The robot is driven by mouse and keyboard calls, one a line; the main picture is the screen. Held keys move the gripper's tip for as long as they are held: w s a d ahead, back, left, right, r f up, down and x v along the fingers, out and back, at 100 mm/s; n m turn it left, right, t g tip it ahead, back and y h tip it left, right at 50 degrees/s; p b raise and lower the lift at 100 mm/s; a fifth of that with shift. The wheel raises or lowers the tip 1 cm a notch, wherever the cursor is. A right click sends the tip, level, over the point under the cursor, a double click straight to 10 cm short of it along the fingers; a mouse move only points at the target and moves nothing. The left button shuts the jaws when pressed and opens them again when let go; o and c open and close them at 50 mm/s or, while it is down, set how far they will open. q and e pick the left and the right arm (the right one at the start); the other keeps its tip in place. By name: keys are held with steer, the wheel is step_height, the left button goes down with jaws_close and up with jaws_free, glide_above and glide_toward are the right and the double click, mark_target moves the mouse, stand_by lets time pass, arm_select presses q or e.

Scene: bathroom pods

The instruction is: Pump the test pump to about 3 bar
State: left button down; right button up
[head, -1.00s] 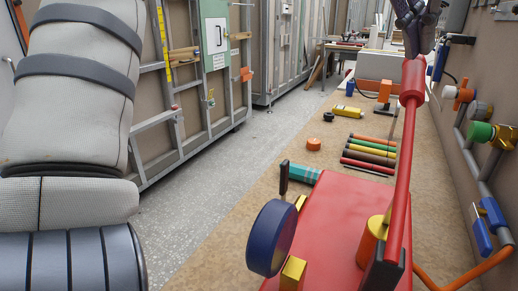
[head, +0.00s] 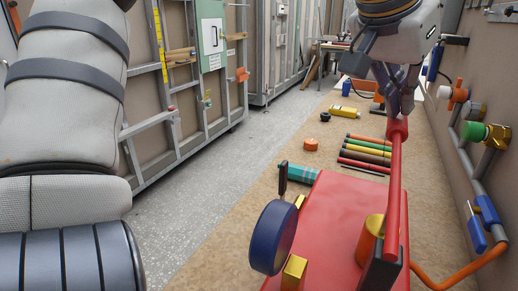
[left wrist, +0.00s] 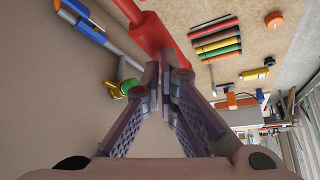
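The test pump is a red box (head: 335,225) on the bench at the lower middle of the head view. Its long red lever handle (head: 394,190) rises from a pivot near an orange-and-gold cylinder (head: 370,240). A round blue gauge (head: 272,237) stands at the pump's left; its dial face is turned away, so no reading shows. In the left wrist view the fingertips (left wrist: 163,82) meet at the red handle (left wrist: 150,34). My right gripper is not in view.
An orange hose (head: 462,276) runs from the pump to wall pipes with valves at the right. Floor (head: 205,190) is clear at left.

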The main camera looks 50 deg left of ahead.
mark_target(397, 118)
arm_select(q)
step_height(397, 118, down, 3)
step_height(397, 118, up, 11)
steer(key=shift+r, duration=0.15)
stand_by(0.4)
stand_by(1.0)
stand_by(0.9)
